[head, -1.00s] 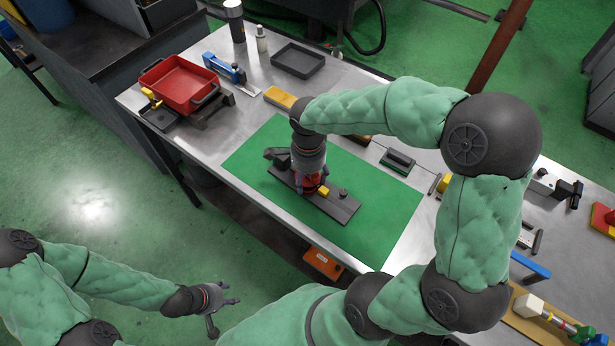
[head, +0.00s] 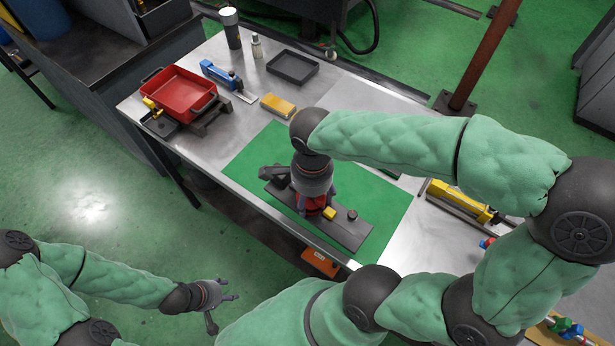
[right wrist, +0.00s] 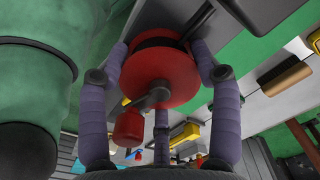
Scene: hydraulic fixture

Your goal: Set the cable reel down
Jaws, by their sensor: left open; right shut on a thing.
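The red cable reel (head: 316,205) shows only partly in the head view, under my right gripper (head: 316,200). In the right wrist view the reel (right wrist: 158,78) has red round flanges and a red crank handle, with the purple fingers of the right gripper (right wrist: 162,100) closed around it. A dark grey fixture plate (head: 350,234) with a yellow block (head: 329,213) and a knob lies under and beside the reel, over the green mat (head: 250,160). I cannot tell whether reel and plate touch. My left gripper (head: 224,297) is open and empty, away from the table at lower left.
A yellow-topped device (head: 460,202) is at right. An orange box (head: 320,262) sits below the near edge. The mat's right part looks clear.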

